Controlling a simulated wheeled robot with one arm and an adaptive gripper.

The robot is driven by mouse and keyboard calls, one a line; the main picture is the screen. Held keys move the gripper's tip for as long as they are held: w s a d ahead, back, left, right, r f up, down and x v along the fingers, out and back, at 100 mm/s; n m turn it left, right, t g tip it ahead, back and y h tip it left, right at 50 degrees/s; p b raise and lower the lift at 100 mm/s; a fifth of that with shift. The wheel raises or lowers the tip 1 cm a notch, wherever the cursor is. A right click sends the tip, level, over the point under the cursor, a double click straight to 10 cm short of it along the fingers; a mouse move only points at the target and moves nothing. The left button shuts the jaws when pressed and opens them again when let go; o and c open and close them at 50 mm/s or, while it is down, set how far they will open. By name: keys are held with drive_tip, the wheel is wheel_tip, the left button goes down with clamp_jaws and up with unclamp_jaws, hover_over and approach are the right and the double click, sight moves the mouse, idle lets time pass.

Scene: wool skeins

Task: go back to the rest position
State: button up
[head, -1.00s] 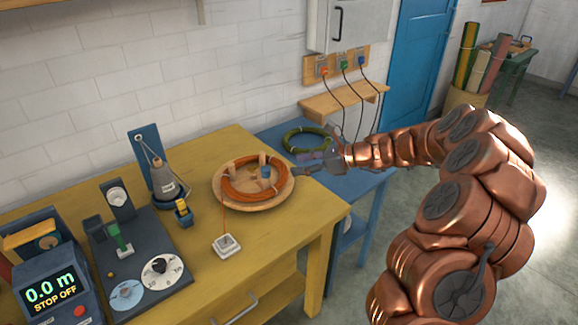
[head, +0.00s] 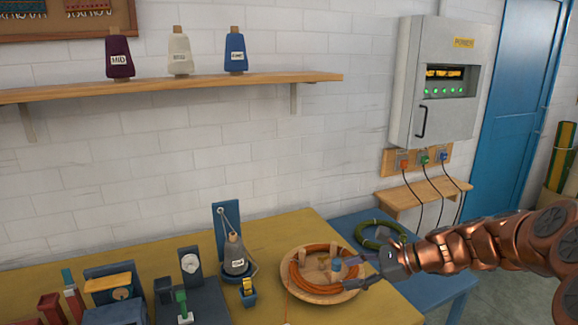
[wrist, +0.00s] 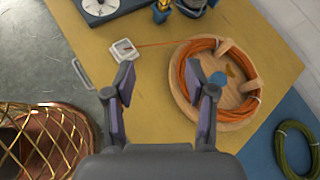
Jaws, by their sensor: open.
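My gripper (wrist: 166,95) is open and empty in the wrist view, with its two fingers apart above the yellow table (wrist: 150,120). In that view a round wooden tray (wrist: 239,120) with a coil of orange yarn (wrist: 184,62) lies just beyond the right finger. In the head view my gripper (head: 372,270) is at the right side of the same wooden tray (head: 318,299). The head view does not clearly show whether a fingertip touches the tray.
A green coil (head: 380,234) lies on the blue table (head: 440,285) behind my gripper. A grey cone (head: 236,258) and small devices stand on the table at left. A metal basket (wrist: 45,140) is at lower left in the wrist view. Cones stand on a wall shelf (head: 180,86).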

drive_tip(key=s+a+r+n+g+h+p, duration=0.1)
drive_tip(key=s+a+n+g, duration=0.15)
drive_tip(key=s, duration=0.35)
drive_tip(key=s+a+r+n+g+h, duration=0.1)
drive_tip(key=s+a+n+h, duration=0.1)
drive_tip(key=s+a+n, duration=0.3)
drive_tip(key=s+n+g+h+p, duration=0.1)
drive_tip(key=s+n, duration=0.1)
drive_tip(key=s, duration=0.4)
drive_tip(key=s+d+n+h+p, duration=0.1)
drive_tip(key=s+d+n+h, duration=0.2)
drive_tip(key=s, duration=0.6)
drive_tip(key=s+d+n+g+h+p, duration=0.1)
drive_tip(key=s+d+n+h, duration=0.3)
drive_tip(key=s, duration=0.6)
drive_tip(key=shift+s+d+n, duration=0.15)
drive_tip(key=shift+d+n, duration=0.95)
drive_tip(key=shift+n, duration=0.15)
